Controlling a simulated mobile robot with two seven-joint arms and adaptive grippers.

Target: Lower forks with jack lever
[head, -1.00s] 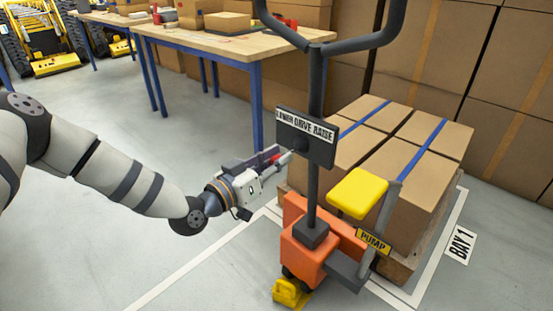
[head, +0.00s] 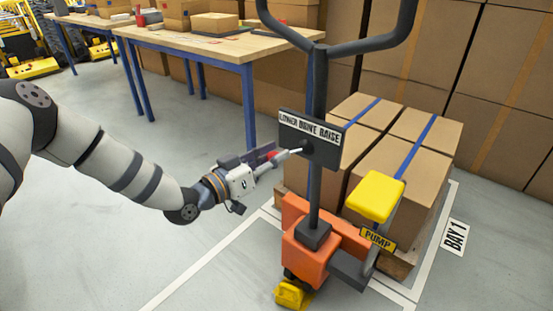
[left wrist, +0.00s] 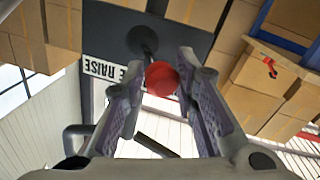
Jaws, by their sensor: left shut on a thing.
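The pallet jack's dark control plate (head: 318,155) carries the words LOWER DRIVE RAISE and sits on its upright post. A short jack lever (head: 291,154) sticks out of the plate toward the left, with a red knob at its end. My left gripper (head: 268,160) is shut on the red knob, left of the plate. In the left wrist view the red knob (left wrist: 162,78) sits between the finger pads, with the lever's dark root (left wrist: 143,40) behind it. The orange jack body (head: 308,255) stands on the floor. The forks are hidden. My right gripper is out of view.
A yellow pump pedal (head: 376,196) stands right of the post. A strapped carton load (head: 410,175) on a pallet is behind the jack, at the BAY 1 sign (head: 454,238). A workbench (head: 215,50) stands behind. Floor at lower left is clear.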

